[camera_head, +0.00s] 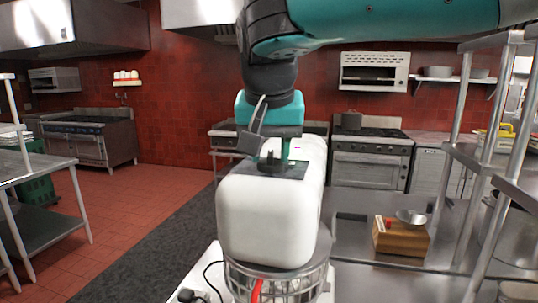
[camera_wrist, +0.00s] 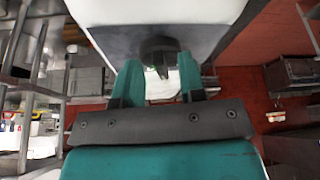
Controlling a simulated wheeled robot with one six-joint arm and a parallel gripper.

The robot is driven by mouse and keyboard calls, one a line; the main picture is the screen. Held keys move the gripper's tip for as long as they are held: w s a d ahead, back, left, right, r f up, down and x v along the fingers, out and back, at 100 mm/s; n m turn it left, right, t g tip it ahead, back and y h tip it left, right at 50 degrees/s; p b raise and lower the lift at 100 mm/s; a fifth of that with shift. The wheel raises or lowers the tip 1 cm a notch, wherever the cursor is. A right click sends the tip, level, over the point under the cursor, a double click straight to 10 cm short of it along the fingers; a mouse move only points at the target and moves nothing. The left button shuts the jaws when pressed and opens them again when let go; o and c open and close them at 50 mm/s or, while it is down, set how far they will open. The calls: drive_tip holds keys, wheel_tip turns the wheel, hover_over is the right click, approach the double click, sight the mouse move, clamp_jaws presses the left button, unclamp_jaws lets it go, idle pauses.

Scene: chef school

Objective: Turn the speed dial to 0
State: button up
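A white mixer (camera_head: 270,215) stands in the middle of the head view. Its dark panel (camera_head: 289,171) carries a black speed dial (camera_head: 268,161), which also shows in the wrist view (camera_wrist: 160,48). My gripper (camera_wrist: 160,76) has its two teal fingers spread apart, with the dial's protruding grip in the gap near the fingertips. Neither finger visibly touches the dial. In the head view my gripper (camera_head: 268,150) is just above the panel, with the wrist hiding part of it. No numbers or dial setting can be read.
A wire bowl guard (camera_head: 280,283) sits below the mixer head. A wooden block with a small metal bowl (camera_head: 411,217) is on the steel counter (camera_head: 362,268) at right. Metal shelf posts (camera_head: 492,150) rise at the right. Open floor (camera_head: 130,205) lies at left.

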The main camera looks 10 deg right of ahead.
drive_tip(key=shift+f, duration=0.1)
clamp_jaws()
drive_tip(key=shift+d+f+n+y+b, duration=0.15)
drive_tip(key=shift+n+y+b, duration=0.05)
drive_tip(key=shift+n+b, duration=0.4)
drive_tip(key=shift+d+f+n+y+b, duration=0.1)
drive_tip(key=shift+d+n+y+b, duration=0.1)
drive_tip(key=shift+n+b, duration=0.35)
drive_tip(key=n+y+b, duration=0.1)
drive_tip(key=n, duration=0.2)
drive_tip(key=shift+r, duration=0.2)
unclamp_jaws()
